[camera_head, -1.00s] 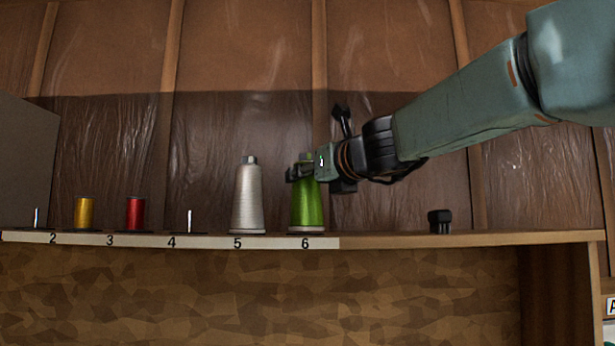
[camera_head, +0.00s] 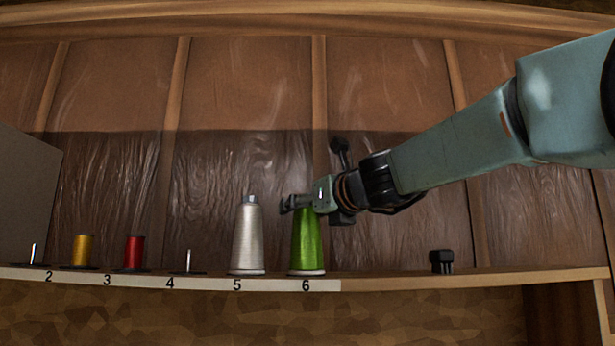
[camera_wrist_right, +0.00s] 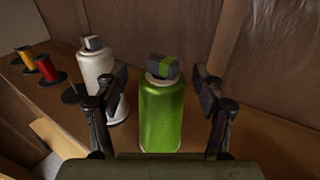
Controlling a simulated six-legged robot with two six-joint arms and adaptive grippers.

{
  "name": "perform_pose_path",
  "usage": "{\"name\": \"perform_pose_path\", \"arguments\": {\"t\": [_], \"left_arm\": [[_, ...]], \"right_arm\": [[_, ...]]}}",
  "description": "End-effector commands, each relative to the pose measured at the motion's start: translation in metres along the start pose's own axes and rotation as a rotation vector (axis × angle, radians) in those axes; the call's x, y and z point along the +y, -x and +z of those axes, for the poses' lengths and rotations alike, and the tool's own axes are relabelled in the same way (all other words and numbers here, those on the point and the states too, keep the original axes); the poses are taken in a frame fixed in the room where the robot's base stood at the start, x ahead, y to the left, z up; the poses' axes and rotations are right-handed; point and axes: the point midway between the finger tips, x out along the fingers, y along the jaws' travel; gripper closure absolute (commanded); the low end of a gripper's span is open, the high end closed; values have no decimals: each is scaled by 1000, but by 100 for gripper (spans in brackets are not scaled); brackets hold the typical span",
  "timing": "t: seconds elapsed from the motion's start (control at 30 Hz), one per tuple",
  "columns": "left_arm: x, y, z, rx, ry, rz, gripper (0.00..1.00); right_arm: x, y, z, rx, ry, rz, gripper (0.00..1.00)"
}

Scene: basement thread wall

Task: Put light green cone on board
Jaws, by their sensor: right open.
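The light green cone (camera_head: 307,245) stands upright on the shelf at label 6. It also shows in the right wrist view (camera_wrist_right: 161,118), with a grey and green top. My right gripper (camera_head: 298,203) is at the height of the cone's top in the head view and hides that top. In the right wrist view the gripper (camera_wrist_right: 160,95) is open, with one finger on each side of the cone and gaps between. My left gripper is not in view. The board named in the task cannot be told for sure.
A white cone (camera_head: 247,240) stands close to the left, at label 5, near a finger in the wrist view. Red (camera_head: 134,254) and yellow (camera_head: 84,251) spools and bare pins (camera_head: 188,261) are further left. A small black object (camera_head: 441,261) sits right on the wooden shelf (camera_head: 500,279).

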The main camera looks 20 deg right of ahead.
Motion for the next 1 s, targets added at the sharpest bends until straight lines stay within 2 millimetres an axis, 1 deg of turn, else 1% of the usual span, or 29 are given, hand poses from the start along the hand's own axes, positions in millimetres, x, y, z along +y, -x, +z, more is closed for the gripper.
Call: {"name": "perform_pose_path", "arguments": {"t": [0.43, 0.5, 0.7, 0.87, 1.0], "left_arm": [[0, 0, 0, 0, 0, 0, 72], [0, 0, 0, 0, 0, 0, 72], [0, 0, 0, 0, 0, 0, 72], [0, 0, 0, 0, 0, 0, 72], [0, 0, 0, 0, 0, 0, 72]], "right_arm": [[-1, 2, 39, -1, 2, -5, 31], [-1, 2, 49, -4, 3, -2, 31], [-1, 3, 71, -2, 1, -2, 31], [-1, 3, 82, 0, 0, -2, 31], [-2, 4, 86, 0, -1, -4, 31]]}}
